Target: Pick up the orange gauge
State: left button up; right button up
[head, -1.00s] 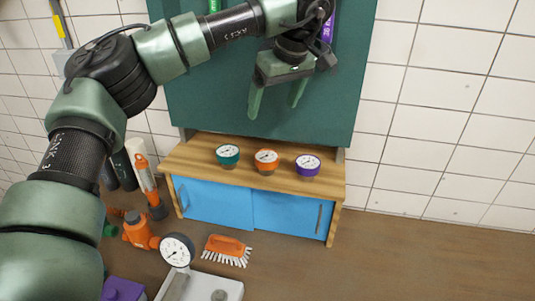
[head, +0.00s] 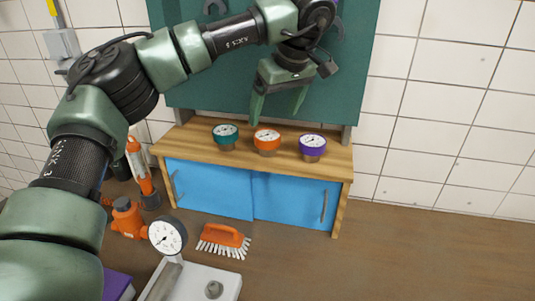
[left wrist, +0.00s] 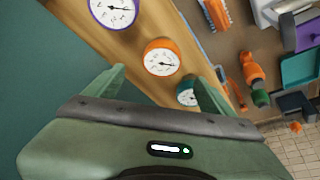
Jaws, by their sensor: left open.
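The orange gauge (head: 267,140) has a white round dial and stands upright on the wooden top of a small cabinet, between a teal gauge (head: 226,135) and a purple gauge (head: 312,145). My left gripper (head: 276,120) is open and empty, with its fingers pointing down just above and behind the orange gauge. In the left wrist view the orange gauge (left wrist: 162,58) lies ahead of the gap between the fingers (left wrist: 160,82), apart from them. The teal gauge (left wrist: 187,92) is partly hidden by one finger. My right gripper does not show.
The cabinet (head: 210,188) has blue sliding doors and a wooden top. A green board (head: 345,70) rises behind it. On the brown surface in front are an orange brush (head: 222,238), a black-rimmed gauge (head: 167,235) and a grey tray (head: 228,287). The brown surface at right is clear.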

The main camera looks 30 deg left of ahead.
aim_at(268, 134)
pick_arm(q)
jog(key=shift+f, duration=0.55)
jog(key=p+x, duration=0.2)
jog(key=x, duration=0.4)
jog(key=shift+a+f, duration=0.2)
jog(key=shift+a, duration=0.05)
jog(key=shift+w+a+f+p, duration=0.15)
jog(key=shift+f+p, duration=0.15)
jog(key=shift+f, duration=0.25)
jog(key=c, duration=1.6)
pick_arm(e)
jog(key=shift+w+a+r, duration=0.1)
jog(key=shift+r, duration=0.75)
pick_arm(q)
jog(key=shift+r, duration=0.1)
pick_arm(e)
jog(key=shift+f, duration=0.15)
